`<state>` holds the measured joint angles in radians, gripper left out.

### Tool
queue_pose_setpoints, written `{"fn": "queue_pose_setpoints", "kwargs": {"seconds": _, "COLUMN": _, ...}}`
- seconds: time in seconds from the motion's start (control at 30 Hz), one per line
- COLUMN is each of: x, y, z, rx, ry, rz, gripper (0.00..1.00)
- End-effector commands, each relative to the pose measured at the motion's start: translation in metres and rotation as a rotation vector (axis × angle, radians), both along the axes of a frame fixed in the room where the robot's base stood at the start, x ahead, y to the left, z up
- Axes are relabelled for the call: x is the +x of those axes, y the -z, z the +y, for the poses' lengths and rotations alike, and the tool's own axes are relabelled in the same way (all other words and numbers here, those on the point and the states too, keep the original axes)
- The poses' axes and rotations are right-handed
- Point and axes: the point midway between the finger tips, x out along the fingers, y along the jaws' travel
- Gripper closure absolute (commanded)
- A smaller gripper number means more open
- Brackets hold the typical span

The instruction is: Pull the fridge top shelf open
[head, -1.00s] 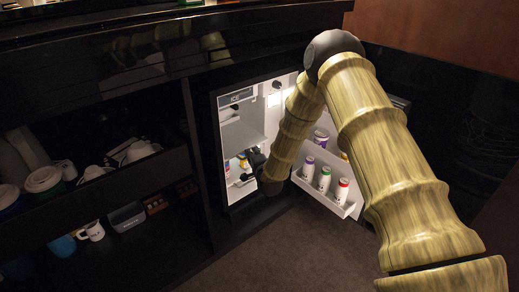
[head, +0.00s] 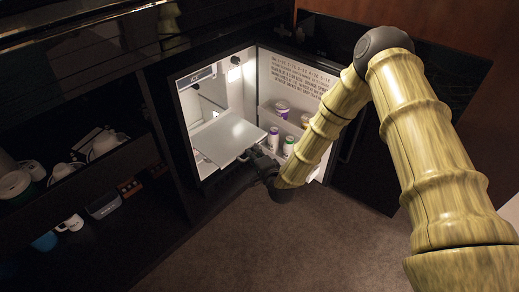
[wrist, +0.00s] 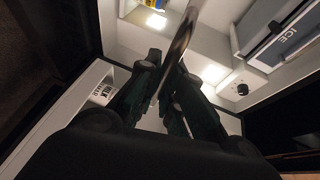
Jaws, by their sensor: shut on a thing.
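The fridge top shelf (head: 228,138) is a flat pale panel. In the head view it sticks out of the lit fridge (head: 176,108) past the front opening. My gripper (head: 256,156) is at the shelf's front right corner, outside the fridge. In the wrist view my gripper (wrist: 168,98) has its dark fingers closed on the shelf's thin edge (wrist: 183,36), which runs up between them. The ICE compartment (head: 197,76) is at the top of the fridge and also shows in the wrist view (wrist: 287,38). The shelf hides most of the lower fridge inside.
The fridge door (head: 300,78) stands open on the right, with several bottles (head: 289,146) in its racks close to my arm. Open cabinet shelves with cups (head: 70,222) are on the left. The carpet (head: 240,235) in front is clear.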

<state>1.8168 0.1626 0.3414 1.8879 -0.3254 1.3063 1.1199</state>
Motion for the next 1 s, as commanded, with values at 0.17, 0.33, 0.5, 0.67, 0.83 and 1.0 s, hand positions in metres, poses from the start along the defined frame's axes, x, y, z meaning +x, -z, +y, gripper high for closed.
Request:
{"fn": "queue_pose_setpoints", "kwargs": {"seconds": 0.17, "x": -0.001, "y": 0.000, "z": 0.001, "rx": 0.000, "ry": -0.003, "rz": 0.001, "gripper": 1.00}}
{"fn": "queue_pose_setpoints", "kwargs": {"seconds": 0.33, "x": -0.001, "y": 0.000, "z": 0.001, "rx": 0.000, "ry": -0.003, "rz": 0.001, "gripper": 0.86}}
{"fn": "queue_pose_setpoints", "kwargs": {"seconds": 0.5, "x": -0.001, "y": 0.000, "z": 0.000, "rx": 0.000, "ry": -0.002, "rz": 0.001, "gripper": 0.70}}
{"fn": "queue_pose_setpoints", "kwargs": {"seconds": 0.67, "x": -0.001, "y": 0.000, "z": 0.000, "rx": 0.000, "ry": -0.001, "rz": 0.001, "gripper": 0.70}}
{"fn": "queue_pose_setpoints", "kwargs": {"seconds": 0.83, "x": -0.005, "y": 0.000, "z": -0.002, "rx": 0.000, "ry": -0.001, "rz": 0.002, "gripper": 0.70}}
{"fn": "queue_pose_setpoints", "kwargs": {"seconds": 1.0, "x": -0.023, "y": -0.004, "z": -0.009, "rx": 0.002, "ry": 0.000, "rz": 0.003, "gripper": 0.70}}
